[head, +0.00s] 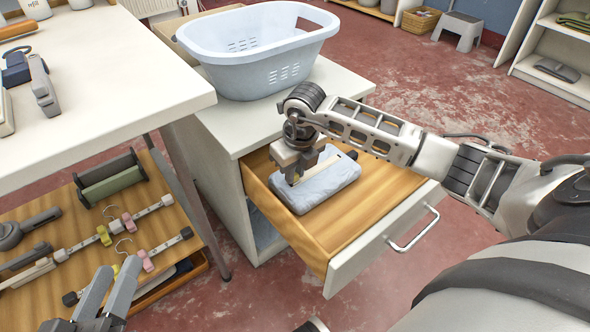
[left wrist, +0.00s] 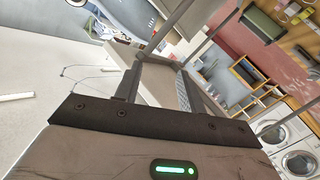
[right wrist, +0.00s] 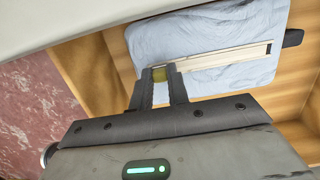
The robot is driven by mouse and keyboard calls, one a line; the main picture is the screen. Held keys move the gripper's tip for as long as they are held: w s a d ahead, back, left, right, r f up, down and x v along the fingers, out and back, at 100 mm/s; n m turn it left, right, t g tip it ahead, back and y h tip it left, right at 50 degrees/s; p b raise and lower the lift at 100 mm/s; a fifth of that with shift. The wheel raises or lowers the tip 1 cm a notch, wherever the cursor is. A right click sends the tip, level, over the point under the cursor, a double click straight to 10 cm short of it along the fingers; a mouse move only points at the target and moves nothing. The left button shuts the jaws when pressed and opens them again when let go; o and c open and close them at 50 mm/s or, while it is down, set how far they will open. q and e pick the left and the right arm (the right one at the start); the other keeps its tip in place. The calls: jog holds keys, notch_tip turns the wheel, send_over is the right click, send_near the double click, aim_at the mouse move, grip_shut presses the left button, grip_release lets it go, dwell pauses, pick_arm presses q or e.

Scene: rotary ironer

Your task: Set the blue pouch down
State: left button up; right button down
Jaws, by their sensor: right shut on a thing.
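The pale blue pouch (head: 316,186) is inside the open wooden drawer (head: 370,212), lying flat near its back left part. It also shows in the right wrist view (right wrist: 205,40), with a cream strip along it and a dark tab at one end. My right gripper (head: 304,170) points down over the pouch and is shut on its strip. In the right wrist view the fingertips (right wrist: 160,74) meet at a yellowish bit at the strip's end. I cannot tell whether the pouch bears on the drawer floor. My left gripper (head: 120,265) is open and empty at the lower left.
A light blue laundry basket (head: 258,62) stands on the cabinet top (head: 235,125) above the drawer. A white table (head: 120,75) is at the left, over a wooden shelf (head: 90,215) with hangers and tools. The drawer's front and right part is bare.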

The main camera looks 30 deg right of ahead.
jog(key=c, duration=1.4)
grip_release()
jog(key=shift+o, duration=0.2)
jog(key=shift+r, duration=0.15)
jog(key=r, duration=0.1)
jog(key=r+p, duration=0.2)
jog(key=r, duration=0.1)
jog(key=shift+s, duration=0.25)
pick_arm(q)
jog(key=shift+s+a+f+m+g+y+p, duration=0.15)
jog(key=shift+a+f+m+g+y+p, duration=0.45)
jog(key=shift+m+y+p, duration=0.45)
pick_arm(e)
notch_tip(320, 180, up, 8)
jog(key=s, duration=0.1)
jog(key=shift+s, duration=0.15)
pick_arm(q)
jog(key=shift+f+n, duration=0.1)
jog(key=shift+n, duration=0.25)
pick_arm(e)
jog(key=shift+d, duration=0.1)
